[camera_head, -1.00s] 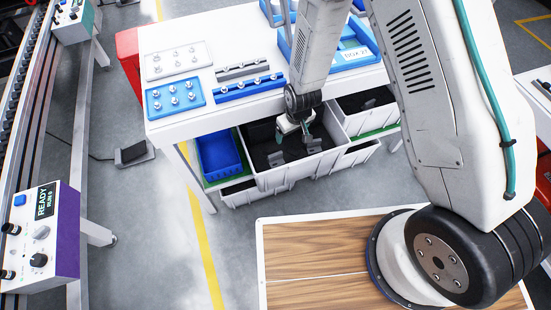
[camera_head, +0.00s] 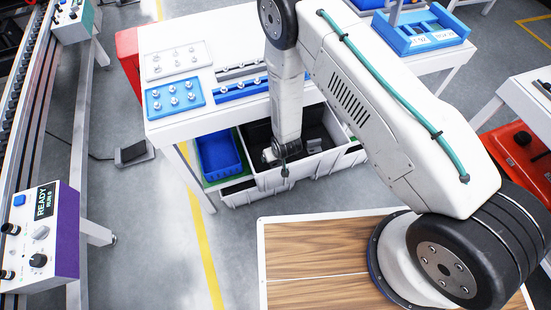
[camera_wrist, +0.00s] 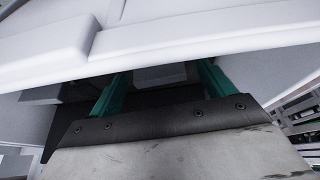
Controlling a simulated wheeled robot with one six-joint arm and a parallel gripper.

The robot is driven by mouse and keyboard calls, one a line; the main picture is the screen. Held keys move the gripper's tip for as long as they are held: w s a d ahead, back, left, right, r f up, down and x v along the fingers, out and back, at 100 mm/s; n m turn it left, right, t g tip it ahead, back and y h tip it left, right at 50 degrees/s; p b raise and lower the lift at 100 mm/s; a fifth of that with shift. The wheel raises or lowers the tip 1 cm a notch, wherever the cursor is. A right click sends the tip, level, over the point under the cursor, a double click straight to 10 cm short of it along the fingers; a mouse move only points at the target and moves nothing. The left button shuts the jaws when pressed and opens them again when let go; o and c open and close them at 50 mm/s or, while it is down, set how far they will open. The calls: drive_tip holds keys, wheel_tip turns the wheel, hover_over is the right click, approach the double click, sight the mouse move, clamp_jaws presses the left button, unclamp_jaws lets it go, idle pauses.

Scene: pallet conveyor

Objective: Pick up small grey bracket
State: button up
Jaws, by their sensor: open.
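My gripper (camera_wrist: 162,82) is open, with its two green fingers apart in the wrist view. In the head view it is inside the white bin (camera_head: 310,174) under the table, mostly hidden behind my own arm. A pale grey shape shows between the fingers in the wrist view. I cannot tell whether it is a bracket or part of the bin.
A blue bin (camera_head: 219,154) stands left of the white bin. The white table (camera_head: 150,108) above carries a blue tray (camera_head: 174,98), a white tray (camera_head: 178,61) and a blue rack (camera_head: 240,91). White bin walls and the table edge lie close around the gripper.

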drive_tip(key=shift+w+f, duration=0.15)
drive_tip(key=shift+f, duration=0.25)
drive_tip(key=shift+c, duration=0.3)
drive_tip(key=c, duration=1.1)
drive_tip(key=shift+r, duration=0.15)
wheel_tip(320, 180, up, 10)
drive_tip(key=shift+f, duration=0.1)
